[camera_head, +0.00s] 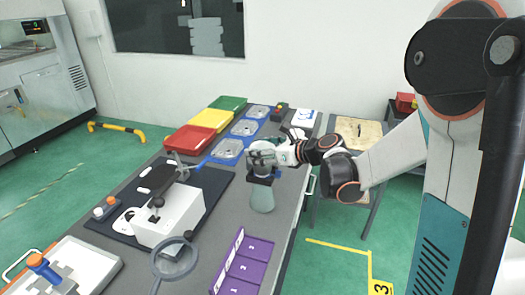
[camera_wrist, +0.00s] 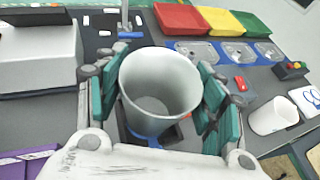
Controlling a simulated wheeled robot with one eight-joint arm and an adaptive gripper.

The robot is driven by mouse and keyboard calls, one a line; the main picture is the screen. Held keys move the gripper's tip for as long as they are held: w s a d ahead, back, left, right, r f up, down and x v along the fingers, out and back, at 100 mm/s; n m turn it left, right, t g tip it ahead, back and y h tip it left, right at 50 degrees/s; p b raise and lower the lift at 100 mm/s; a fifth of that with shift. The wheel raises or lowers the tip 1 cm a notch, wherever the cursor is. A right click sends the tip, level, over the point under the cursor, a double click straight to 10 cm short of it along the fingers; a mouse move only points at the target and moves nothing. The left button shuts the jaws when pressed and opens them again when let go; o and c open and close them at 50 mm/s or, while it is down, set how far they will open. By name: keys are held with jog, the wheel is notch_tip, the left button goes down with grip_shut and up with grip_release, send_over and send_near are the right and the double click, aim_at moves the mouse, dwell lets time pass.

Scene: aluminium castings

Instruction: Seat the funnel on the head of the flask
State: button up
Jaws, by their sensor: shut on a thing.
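My gripper (camera_head: 262,158) is shut on the funnel, a pale grey, wide-mouthed cup (camera_wrist: 160,88). Its green-padded fingers press on both sides of the funnel in the wrist view, and its open mouth faces the camera. In the head view my gripper mostly hides the funnel. The flask (camera_head: 262,199), a pale green, translucent body, stands upright on the grey table directly below my gripper. A dark blue part (camera_head: 263,180) shows between the gripper and the flask. I cannot tell whether the funnel touches the flask's head.
A white box-like device (camera_head: 170,220) stands left on a dark mat. Red (camera_head: 188,138), yellow (camera_head: 211,119) and green (camera_head: 229,103) bins stand behind.

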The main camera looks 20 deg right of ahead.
jog(key=shift+f+b, duration=0.35)
jog(key=shift+f, duration=0.15)
jog(key=o, duration=1.2)
jog(key=v, duration=1.2)
jog(key=shift+f, duration=0.1)
